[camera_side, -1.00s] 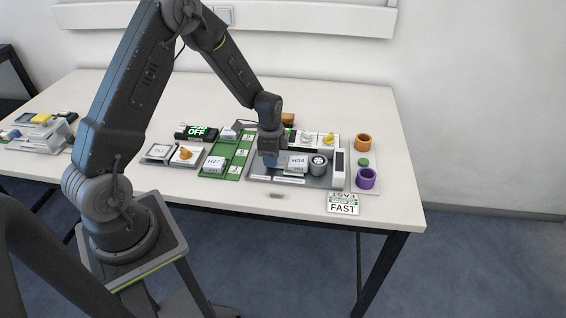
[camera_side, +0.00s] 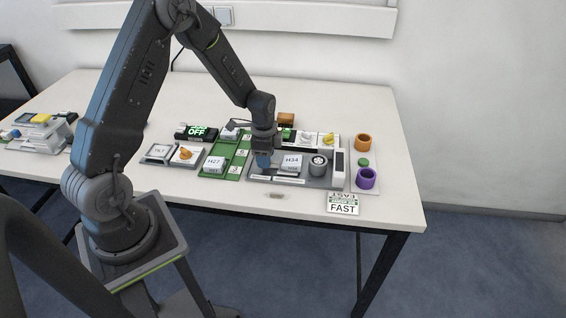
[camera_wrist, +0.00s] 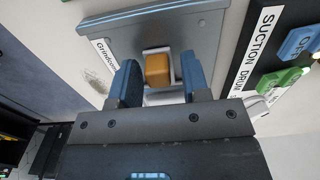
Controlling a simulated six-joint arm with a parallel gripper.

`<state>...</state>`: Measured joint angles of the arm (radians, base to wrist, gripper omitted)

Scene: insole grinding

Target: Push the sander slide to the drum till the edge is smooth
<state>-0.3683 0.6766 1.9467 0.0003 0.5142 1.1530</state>
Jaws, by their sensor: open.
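The sander station is a grey tray (camera_side: 262,180) with a grey block labelled H34 (camera_side: 291,162) and a dark round drum (camera_side: 318,166) to its right. A gap shows between block and drum. My gripper (camera_side: 264,160) is low over the tray, just left of the H34 block. In the wrist view my gripper (camera_wrist: 160,72) is open, with its blue fingers on either side of an orange-brown block (camera_wrist: 158,70) in a pale frame. Whether the fingers touch it is unclear. The edge being ground cannot be made out.
A white upright housing (camera_side: 340,170) stands right of the drum. Orange (camera_side: 363,142) and purple (camera_side: 366,178) rings stand farther right. A green board (camera_side: 226,155) lies left of the tray. The wrist view shows a black suction drum panel (camera_wrist: 268,55).

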